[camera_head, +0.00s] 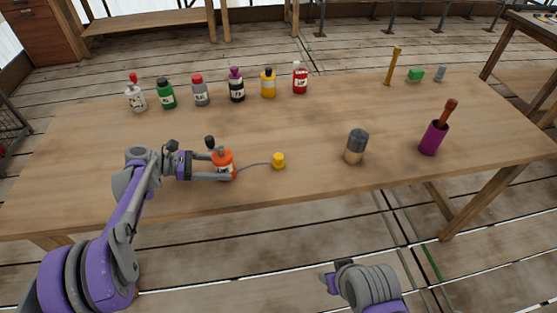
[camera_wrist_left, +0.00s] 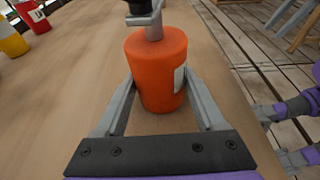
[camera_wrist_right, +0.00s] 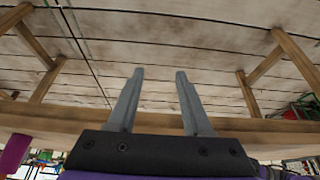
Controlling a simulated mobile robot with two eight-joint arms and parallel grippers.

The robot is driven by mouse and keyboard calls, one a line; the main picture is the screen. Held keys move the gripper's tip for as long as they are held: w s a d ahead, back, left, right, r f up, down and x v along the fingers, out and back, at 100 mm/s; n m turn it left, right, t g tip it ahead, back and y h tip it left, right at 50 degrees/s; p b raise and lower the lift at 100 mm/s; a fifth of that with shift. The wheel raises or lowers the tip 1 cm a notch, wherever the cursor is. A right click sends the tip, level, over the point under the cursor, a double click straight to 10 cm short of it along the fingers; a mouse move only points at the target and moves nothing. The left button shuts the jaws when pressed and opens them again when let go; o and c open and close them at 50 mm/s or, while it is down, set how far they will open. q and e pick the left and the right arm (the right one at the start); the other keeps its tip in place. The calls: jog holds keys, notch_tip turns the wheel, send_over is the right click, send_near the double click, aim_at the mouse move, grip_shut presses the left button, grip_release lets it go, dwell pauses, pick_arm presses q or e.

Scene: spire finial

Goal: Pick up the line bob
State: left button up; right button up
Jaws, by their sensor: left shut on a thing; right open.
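An orange-red bottle (camera_head: 224,163) with a dark top and a white label stands upright near the table's front edge. A thin purple line runs from beside it to a small yellow bob (camera_head: 279,161) on the tabletop to its right. My left gripper (camera_head: 221,172) is shut on the orange bottle, with one finger on each side; the bottle (camera_wrist_left: 158,70) fills the jaws in the left wrist view. My right gripper (camera_wrist_right: 158,74) is open and empty, low in front of the table. The yellow bob is in neither wrist view.
Several small bottles (camera_head: 201,93) stand in a row at the back left of the table (camera_head: 310,130). A grey-and-tan cylinder (camera_head: 356,147) and a purple holder (camera_head: 433,138) with a brown handle stand to the right. A green block (camera_head: 415,75) lies at the back right.

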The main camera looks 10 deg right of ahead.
jog(key=shift+o, duration=0.2)
jog(key=shift+o, duration=1.2)
jog(key=shift+w, duration=0.1)
jog(key=shift+o, duration=0.8)
jog(key=w+a+r+g, duration=0.2)
jog(key=w+r, duration=1.2)
jog(key=w, duration=0.5)
jog(key=shift+m, duration=0.4)
notch_tip(320, 180, up, 3)
jog(key=m+g, duration=0.1)
jog(key=g, duration=0.2)
send_over(278, 156)
jog(key=f, duration=0.6)
jog(key=shift+s+d+f, duration=0.1)
jog(key=shift+d+f, duration=0.05)
jog(key=shift+d, duration=0.25)
jog(key=shift+w+a+f, duration=0.1)
jog(key=shift+a+f, duration=0.1)
jog(key=shift+f, duration=1.1)
jog(key=shift+w+a+f, duration=0.1)
jog(key=shift+a+f, duration=0.05)
jog(key=shift+f, duration=1.15)
